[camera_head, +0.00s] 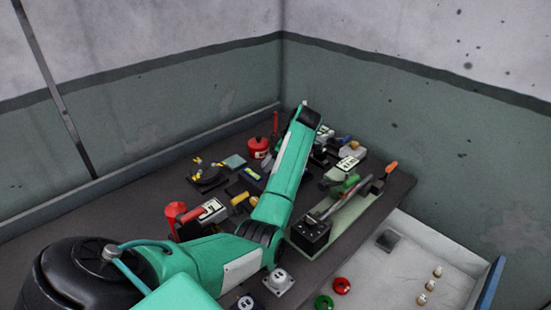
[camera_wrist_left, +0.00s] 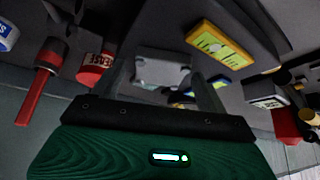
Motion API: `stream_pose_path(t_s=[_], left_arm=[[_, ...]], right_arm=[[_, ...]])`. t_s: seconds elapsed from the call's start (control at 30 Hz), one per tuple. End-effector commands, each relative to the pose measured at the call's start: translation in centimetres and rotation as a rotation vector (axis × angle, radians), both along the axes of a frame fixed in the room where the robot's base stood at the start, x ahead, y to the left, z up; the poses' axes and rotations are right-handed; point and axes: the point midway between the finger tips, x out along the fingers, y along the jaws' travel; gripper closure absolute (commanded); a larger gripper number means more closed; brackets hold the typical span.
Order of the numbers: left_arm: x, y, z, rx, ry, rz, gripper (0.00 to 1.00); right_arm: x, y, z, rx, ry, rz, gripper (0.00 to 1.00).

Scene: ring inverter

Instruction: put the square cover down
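In the left wrist view, a pale grey square cover (camera_wrist_left: 160,70) with rounded corners sits between the two fingers of my left gripper (camera_wrist_left: 161,80). The fingertips meet its left and right edges, so the gripper appears shut on it. In the head view my left arm reaches over the dark table, and its forearm hides the gripper and the held cover. My right gripper is in neither view.
The table (camera_head: 125,217) is crowded: a red can (camera_head: 258,147), a red-handled tool (camera_head: 195,215), a yellow-framed device (camera_wrist_left: 219,44) and a green-handled tool (camera_head: 350,182). A white tray (camera_head: 410,255) holds small parts at right.

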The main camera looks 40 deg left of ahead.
Motion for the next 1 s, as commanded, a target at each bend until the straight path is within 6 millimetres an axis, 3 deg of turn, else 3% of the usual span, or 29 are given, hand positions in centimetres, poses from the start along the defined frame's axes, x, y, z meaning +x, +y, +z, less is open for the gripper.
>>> stream_pose_path(t_s=[0.27, 0.63, 0.8, 1.0], left_arm=[[0.3, -0.6, 1.3, 0.0, -0.003, -0.001, 0.24], [1.5, -4.3, 8.0, -0.003, -0.006, -0.002, 0.24], [1.7, -5.3, 9.9, -0.002, -0.003, -0.001, 0.24], [1.8, -5.7, 10.7, 0.0, 0.0, 0.0, 0.24]], right_arm=[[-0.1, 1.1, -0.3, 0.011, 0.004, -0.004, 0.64], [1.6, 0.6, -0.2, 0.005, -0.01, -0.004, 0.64], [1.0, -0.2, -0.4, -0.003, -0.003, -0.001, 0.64], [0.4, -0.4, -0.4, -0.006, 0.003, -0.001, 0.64]])
